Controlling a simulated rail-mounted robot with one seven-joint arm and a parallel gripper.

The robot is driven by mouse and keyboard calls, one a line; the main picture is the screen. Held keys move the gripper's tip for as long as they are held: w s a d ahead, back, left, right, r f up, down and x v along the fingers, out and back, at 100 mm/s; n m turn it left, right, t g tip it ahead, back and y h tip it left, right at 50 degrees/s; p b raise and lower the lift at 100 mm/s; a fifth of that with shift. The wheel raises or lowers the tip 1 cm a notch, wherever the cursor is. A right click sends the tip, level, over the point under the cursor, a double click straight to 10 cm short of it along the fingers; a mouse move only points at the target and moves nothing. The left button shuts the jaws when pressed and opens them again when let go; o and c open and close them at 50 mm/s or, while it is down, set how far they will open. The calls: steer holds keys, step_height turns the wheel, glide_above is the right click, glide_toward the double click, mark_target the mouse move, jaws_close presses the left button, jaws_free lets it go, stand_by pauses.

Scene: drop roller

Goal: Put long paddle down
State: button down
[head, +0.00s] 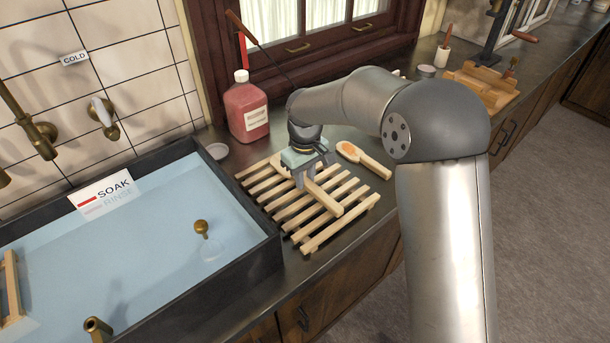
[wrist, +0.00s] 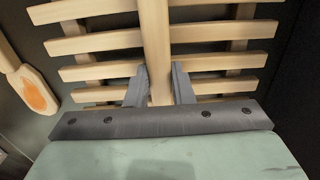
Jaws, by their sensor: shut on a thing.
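My gripper (head: 301,174) is shut on the long paddle (head: 325,200), a pale wooden bar. The paddle lies across the slats of a wooden rack (head: 345,226) on the counter, or just above them; I cannot tell if it touches. In the wrist view, the two fingers of my gripper (wrist: 160,88) stand on either side of the paddle (wrist: 155,40), which runs away from me over the rack slats (wrist: 215,31). The paddle's end under my gripper is partly hidden.
A wooden brush or spoon with an orange patch (head: 364,158) lies right of the rack. A red bottle (head: 247,108) stands behind it, near a small round lid (head: 217,151). A dark-rimmed sink (head: 268,257) of water is at left. The window (head: 300,40) is behind.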

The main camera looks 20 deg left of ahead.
mark_target(305, 178)
steer(key=shift+f, duration=0.2)
steer(key=c, duration=1.3)
jaws_free()
steer(key=shift+r, duration=0.1)
steer(key=shift+o, duration=0.2)
step_height(305, 178, up, 12)
steer(key=s+d+r+m, duration=0.1)
steer(key=s+d+m, duration=0.1)
steer(key=d, duration=0.4)
steer(key=s+d+r+m, duration=0.1)
steer(key=s+d, duration=0.2)
steer(key=d, duration=0.3)
steer(key=s+d+f+m, duration=0.3)
steer(key=s+d+m, duration=0.1)
steer(key=s+d, duration=0.5)
steer(key=s+d+f+m, duration=0.3)
steer(key=s+d+f, duration=0.1)
steer(key=s+d, duration=0.5)
steer(key=shift+s+d+m+b, duration=0.3)
steer(key=shift+s+d+m, duration=0.1)
steer(key=shift+s, duration=0.85)
